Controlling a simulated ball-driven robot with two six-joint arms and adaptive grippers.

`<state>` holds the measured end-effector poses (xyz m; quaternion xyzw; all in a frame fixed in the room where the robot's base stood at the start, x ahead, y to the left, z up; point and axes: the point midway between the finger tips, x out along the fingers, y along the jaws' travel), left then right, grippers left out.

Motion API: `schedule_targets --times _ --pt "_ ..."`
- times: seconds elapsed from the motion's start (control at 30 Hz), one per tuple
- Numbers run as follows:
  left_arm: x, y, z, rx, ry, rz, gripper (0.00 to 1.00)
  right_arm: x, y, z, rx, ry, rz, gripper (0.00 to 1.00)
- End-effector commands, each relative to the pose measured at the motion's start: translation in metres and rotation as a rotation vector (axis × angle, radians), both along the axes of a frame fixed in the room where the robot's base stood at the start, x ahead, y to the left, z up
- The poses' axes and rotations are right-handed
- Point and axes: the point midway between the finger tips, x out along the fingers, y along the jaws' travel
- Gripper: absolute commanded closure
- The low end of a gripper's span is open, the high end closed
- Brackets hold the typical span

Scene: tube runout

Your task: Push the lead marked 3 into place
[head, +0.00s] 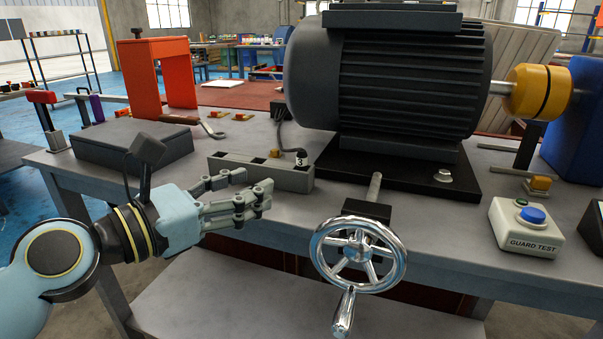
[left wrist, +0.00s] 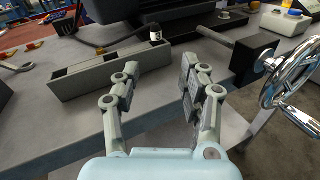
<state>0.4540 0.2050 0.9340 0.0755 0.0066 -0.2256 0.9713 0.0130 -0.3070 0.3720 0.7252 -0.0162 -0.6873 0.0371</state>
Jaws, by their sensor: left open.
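The lead marked 3 (head: 300,158) is a black plug with a white label, on a dark cable that runs up beside the motor. It stands at the right end of a grey slotted block (head: 262,176); I cannot tell how deep it sits. In the left wrist view the lead (left wrist: 155,34) shows at the block's far right end (left wrist: 100,76). My left gripper (head: 254,184) is open and empty, in front of the block and to the left of the lead, apart from it. Its two fingers (left wrist: 160,72) are spread in the left wrist view. My right gripper is not in view.
A large dark motor (head: 395,85) stands behind on a black base. A chrome handwheel (head: 358,254) juts out at the table's front, right of my left gripper. A GUARD TEST button box (head: 524,228) sits at right. A grey box (head: 130,146) lies at left.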

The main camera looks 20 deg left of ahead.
Motion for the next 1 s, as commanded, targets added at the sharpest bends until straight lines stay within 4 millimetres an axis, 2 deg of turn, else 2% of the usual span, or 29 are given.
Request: schedule_targets --times 0.1,0.2,0.4,0.63,0.83,1.0 --pt "0.008 0.005 0.009 -0.128 0.014 0.026 0.57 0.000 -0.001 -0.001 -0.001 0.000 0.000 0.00" --pt "0.021 0.002 0.011 -0.161 0.016 0.033 0.57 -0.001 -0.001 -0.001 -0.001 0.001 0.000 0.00" --pt "0.050 -0.012 0.010 -0.158 0.017 0.033 0.57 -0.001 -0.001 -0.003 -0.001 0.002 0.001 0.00" --pt "0.067 -0.024 0.010 -0.156 0.018 0.031 0.57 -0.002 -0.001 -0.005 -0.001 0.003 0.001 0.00" --pt "0.094 -0.040 0.010 -0.155 0.019 0.031 0.57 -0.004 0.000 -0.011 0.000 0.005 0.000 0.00" --pt "0.103 -0.044 0.010 -0.151 0.020 0.030 0.57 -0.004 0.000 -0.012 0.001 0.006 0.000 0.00"
